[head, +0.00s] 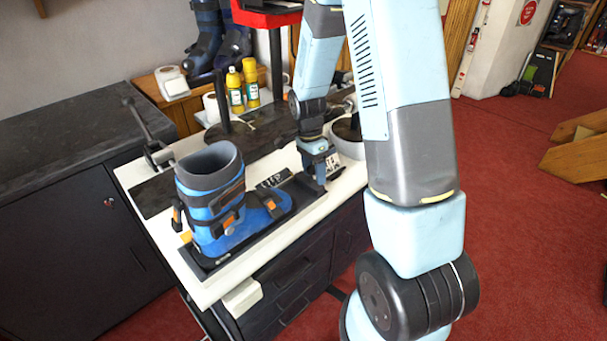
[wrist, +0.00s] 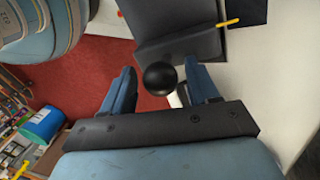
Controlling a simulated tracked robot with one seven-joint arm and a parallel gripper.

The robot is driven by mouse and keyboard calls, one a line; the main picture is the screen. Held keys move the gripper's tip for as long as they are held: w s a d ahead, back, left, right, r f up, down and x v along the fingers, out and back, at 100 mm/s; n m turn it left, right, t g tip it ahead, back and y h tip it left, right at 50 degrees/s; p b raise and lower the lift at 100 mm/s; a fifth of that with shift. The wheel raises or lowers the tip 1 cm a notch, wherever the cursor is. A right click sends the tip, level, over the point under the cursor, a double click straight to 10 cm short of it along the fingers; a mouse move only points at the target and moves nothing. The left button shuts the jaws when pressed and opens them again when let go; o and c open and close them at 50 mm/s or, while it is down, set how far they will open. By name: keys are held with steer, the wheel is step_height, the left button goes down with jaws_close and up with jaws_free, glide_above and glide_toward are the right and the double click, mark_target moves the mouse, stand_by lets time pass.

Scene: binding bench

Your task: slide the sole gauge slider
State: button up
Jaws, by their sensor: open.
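The sole gauge shows in the head view as a long dark base (head: 232,245) on the white bench top, with a blue ski boot (head: 212,200) standing on it. My gripper (head: 319,184) points down over the right end of the base. In the wrist view, a black ball knob (wrist: 159,78) on a pale stem lies between the spread fingers of my gripper (wrist: 160,71), with gaps on both sides. Beyond the knob is a dark block (wrist: 183,45), which looks like the slider, near a yellow pointer (wrist: 228,23). My fingers hide the knob in the head view.
Two yellow bottles (head: 235,88), paper rolls (head: 172,83) and dark boots (head: 219,40) stand behind the bench. A lever clamp (head: 150,135) is at the bench's left. Red carpet (head: 530,200) lies open to the right. A blue bin (wrist: 41,124) shows in the wrist view.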

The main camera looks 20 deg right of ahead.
steer(key=shift+r, duration=0.1)
step_height(320, 180, up, 13)
steer(key=w, duration=0.2)
steer(key=shift+w+a+r, duration=0.15)
steer(key=shift+w+a, duration=0.15)
steer(key=shift+a, duration=0.05)
steer(key=s+r+n+t, duration=0.4)
steer(key=s+r+n, duration=0.3)
steer(key=s, duration=0.5)
steer(key=s+r+n+t, duration=0.3)
steer(key=s+r+n, duration=0.4)
steer(key=s+r, duration=0.4)
steer(key=shift+s+d+n+t+y, duration=0.3)
steer(key=shift+s+n+t, duration=0.1)
steer(key=shift+s, duration=0.1)
